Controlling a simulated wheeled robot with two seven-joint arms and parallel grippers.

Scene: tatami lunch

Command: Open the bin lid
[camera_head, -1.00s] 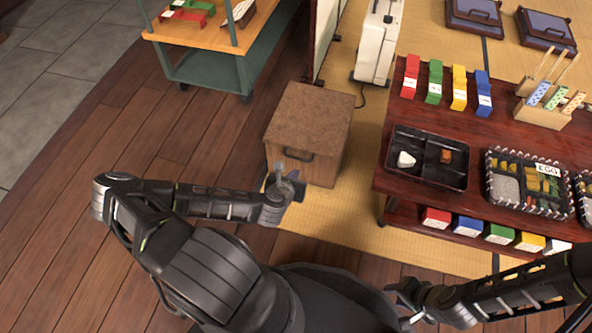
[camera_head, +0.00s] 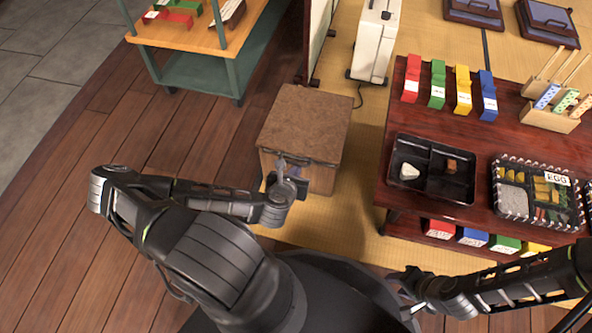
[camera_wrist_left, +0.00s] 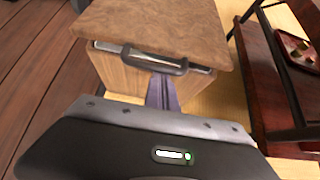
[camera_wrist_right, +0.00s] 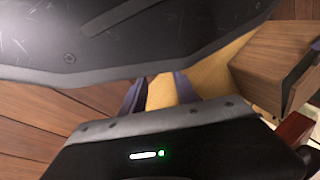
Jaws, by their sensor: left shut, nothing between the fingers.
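The bin is a wooden box with a brown speckled lid (camera_head: 305,122) and a dark handle on its front. In the left wrist view the lid (camera_wrist_left: 160,22) lies above the bin's wooden front (camera_wrist_left: 125,75), and a pale strip shows under its front edge; I cannot tell whether it is slightly raised. The handle (camera_wrist_left: 150,60) juts from that edge. My left gripper (camera_head: 281,160) is shut and empty at the bin's front; its fingers (camera_wrist_left: 162,92) appear just under the handle, contact unclear. My right gripper (camera_wrist_right: 160,90) is open and empty, low in front of my body.
A dark red table (camera_head: 385,175) stands right of the bin, bearing a black divided tray (camera_head: 397,195) and coloured blocks. A green-framed cart (camera_head: 205,75) is behind left. A white appliance (camera_head: 372,45) stands behind the bin. Wooden floor at left is clear.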

